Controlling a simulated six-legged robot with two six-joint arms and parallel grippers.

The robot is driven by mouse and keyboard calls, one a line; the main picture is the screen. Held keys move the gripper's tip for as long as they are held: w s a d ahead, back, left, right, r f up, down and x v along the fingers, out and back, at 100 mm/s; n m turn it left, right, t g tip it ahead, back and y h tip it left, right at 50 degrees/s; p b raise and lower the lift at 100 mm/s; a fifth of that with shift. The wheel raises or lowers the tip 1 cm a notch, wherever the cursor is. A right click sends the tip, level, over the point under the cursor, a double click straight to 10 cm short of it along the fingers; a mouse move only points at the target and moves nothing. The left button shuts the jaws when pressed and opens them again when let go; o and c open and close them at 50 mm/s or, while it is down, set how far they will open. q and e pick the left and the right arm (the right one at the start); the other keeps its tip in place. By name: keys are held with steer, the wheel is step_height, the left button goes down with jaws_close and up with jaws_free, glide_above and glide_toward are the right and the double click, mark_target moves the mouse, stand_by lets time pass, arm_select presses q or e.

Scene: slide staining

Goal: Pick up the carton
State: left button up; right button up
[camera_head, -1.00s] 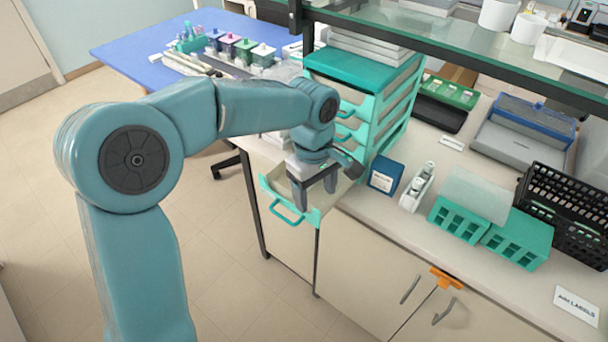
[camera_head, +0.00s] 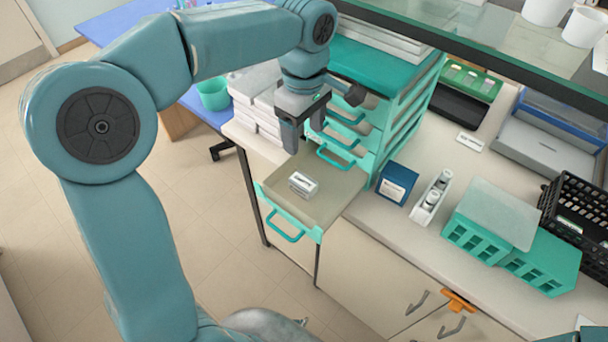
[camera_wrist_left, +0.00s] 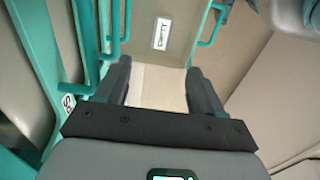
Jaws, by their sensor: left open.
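A small white carton with dark print (camera_head: 303,184) lies in the open drawer (camera_head: 330,205), which has teal edges and a teal handle. In the left wrist view the carton (camera_wrist_left: 161,34) lies beyond the fingertips, roughly centred between them. My left gripper (camera_head: 303,138) is open and empty. My right gripper is not in view.
The teal drawer cabinet (camera_head: 385,65) stands right behind the open drawer. White stacked boxes (camera_head: 256,100) are left of the cabinet.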

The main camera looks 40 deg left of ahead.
arm_select(q)
glide_above(303, 181)
step_height(303, 181, down, 10)
steer(key=shift+d, duration=0.1)
steer(key=shift+f, duration=0.65)
step_height(303, 181, down, 5)
steer(key=shift+r+p, duration=0.2)
steer(key=shift+p, duration=0.1)
steer(key=shift+f, duration=0.25)
steer(key=shift+r, duration=0.1)
steer(key=c, duration=1)
